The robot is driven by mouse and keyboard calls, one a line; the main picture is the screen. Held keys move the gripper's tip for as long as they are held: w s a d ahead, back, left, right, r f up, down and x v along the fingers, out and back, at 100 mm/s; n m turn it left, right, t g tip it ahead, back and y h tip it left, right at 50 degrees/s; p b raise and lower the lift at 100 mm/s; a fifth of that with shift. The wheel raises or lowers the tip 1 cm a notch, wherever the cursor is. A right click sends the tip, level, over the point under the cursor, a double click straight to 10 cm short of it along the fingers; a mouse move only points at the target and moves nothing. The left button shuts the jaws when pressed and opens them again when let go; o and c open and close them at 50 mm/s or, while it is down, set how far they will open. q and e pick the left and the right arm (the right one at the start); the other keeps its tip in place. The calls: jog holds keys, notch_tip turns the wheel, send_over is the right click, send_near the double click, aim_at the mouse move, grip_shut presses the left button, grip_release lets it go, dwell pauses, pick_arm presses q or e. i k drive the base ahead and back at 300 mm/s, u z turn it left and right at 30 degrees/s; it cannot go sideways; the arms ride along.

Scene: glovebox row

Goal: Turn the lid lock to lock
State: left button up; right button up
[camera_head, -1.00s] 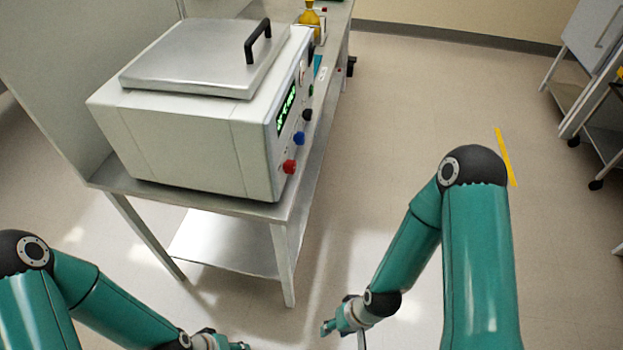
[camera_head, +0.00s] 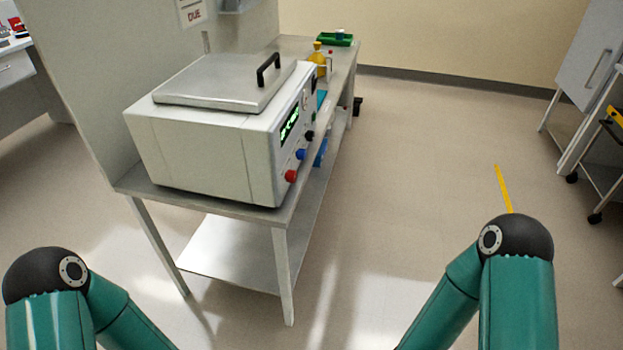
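A white box-shaped machine (camera_head: 195,150) with a flat metal lid (camera_head: 222,82) stands on a steel bench (camera_head: 150,184). The lid lies shut and carries a black handle (camera_head: 268,68). The machine's right-hand panel is seen at a steep angle. It has a lit green display (camera_head: 289,124), a red knob (camera_head: 291,176), a blue knob (camera_head: 301,154) and a black knob (camera_head: 309,136). I cannot tell which control is the lid lock. Both my arms reach in from the bottom, well short of the machine. Both grippers are below the picture edge.
A yellow bottle (camera_head: 318,58) and a green tray (camera_head: 335,39) stand farther back on the bench. The bench has a lower shelf (camera_head: 230,252). Open floor (camera_head: 420,150) lies right of it. A cart (camera_head: 602,160) stands at the far right.

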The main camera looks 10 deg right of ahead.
aim_at(290, 177)
jog(key=z, duration=0.1)
jog(key=i, duration=1)
jog(key=u, duration=0.05)
